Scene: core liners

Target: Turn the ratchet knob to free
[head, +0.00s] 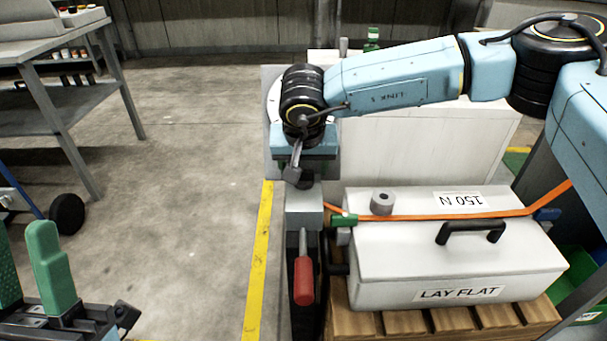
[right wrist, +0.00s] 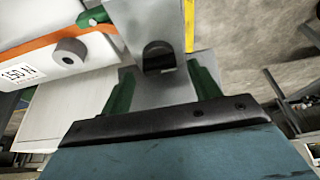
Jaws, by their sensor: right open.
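A grey block (head: 304,207) stands at the left end of the white case, with a red-handled lever (head: 304,280) on its near side. In the right wrist view a dark rounded knob-like part (right wrist: 158,57) shows on the grey block (right wrist: 150,18). I cannot tell its setting. My right gripper (right wrist: 163,85) is open, its green fingers apart and pointing towards the dark part, with nothing seen between them. In the head view the right gripper (head: 303,172) is over the block, its fingers mostly hidden. My left gripper (head: 25,240) is open and empty at the lower left.
The white case (head: 400,262) lies on a wooden pallet (head: 400,322), crossed by an orange strap (head: 450,216) with a grey cylinder (head: 381,203) beside it. A grey bench (head: 60,72) stands at the left. The floor between bench and yellow line is clear.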

